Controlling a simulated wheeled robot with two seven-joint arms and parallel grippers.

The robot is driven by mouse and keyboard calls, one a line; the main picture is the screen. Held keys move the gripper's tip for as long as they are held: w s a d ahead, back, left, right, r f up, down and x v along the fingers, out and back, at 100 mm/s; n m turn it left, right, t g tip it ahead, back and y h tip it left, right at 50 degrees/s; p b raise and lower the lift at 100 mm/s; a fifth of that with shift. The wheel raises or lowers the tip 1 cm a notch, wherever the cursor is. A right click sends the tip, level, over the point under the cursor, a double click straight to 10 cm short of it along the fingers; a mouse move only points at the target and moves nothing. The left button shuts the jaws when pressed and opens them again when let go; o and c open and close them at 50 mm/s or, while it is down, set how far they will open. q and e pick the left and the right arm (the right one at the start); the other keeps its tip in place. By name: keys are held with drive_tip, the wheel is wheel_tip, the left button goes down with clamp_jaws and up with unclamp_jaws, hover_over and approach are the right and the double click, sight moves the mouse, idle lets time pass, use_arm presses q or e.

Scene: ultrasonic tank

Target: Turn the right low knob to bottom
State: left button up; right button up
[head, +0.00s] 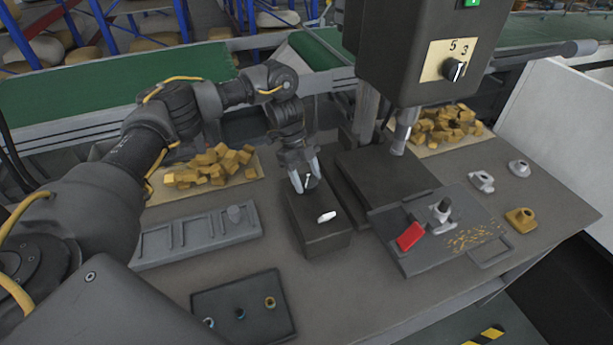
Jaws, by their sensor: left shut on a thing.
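A dark box (325,240) stands on the table in the middle of the head view. A dark knob with a pale mark (309,181) is at the far end of its top. A white knob (326,217) is on the nearer part of the top and lies slightly slanted. My left gripper (307,183) points down at the far end of the box. Its pale fingers are shut on the dark knob, one on each side, and partly hide it. The white knob is uncovered, a little nearer than the fingers. My right gripper is not in view.
A drill press with a black dial (453,70) stands to the right of the box, its chuck (403,130) above a dark block. A grey tray (408,262) with a red piece is at right. A slotted grey rack (190,240) and dark tray (245,327) are at left.

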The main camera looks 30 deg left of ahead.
use_arm(q)
drive_tip(key=shift+r+n+t+p, duration=0.2)
drive_tip(key=shift+n+t+p, duration=0.1)
drive_tip(key=shift+n+p, duration=0.65)
drive_tip(key=n+t+p, duration=0.1)
drive_tip(key=n+p, duration=0.3)
drive_tip(key=p, duration=0.2)
drive_tip(key=n+t+y+p, duration=0.1)
drive_tip(key=n+t+p, duration=0.1)
drive_tip(key=n+p, duration=0.3)
drive_tip(key=shift+s+n+p, duration=0.2)
drive_tip(key=shift+n+p, duration=0.05)
drive_tip(key=shift+p, duration=1.05)
drive_tip(key=shift+n+t+p, duration=0.4)
drive_tip(key=shift+f+n+y+p, duration=0.15)
drive_tip(key=shift+n+y+p, duration=0.25)
drive_tip(key=shift+n, duration=0.5)
drive_tip(key=shift+d+n+t+y, duration=0.1)
drive_tip(key=shift+n+t+y, duration=0.25)
drive_tip(key=shift+n, duration=0.55)
drive_tip(key=n, duration=0.2)
drive_tip(key=n+y, duration=0.1)
drive_tip(key=n, duration=0.1)
drive_tip(key=shift+f+t+y, duration=0.1)
drive_tip(key=shift+t+y, duration=0.15)
drive_tip(key=shift+t, duration=0.1)
drive_tip(key=shift+n+y, duration=0.7)
drive_tip(key=shift+n, duration=1.3)
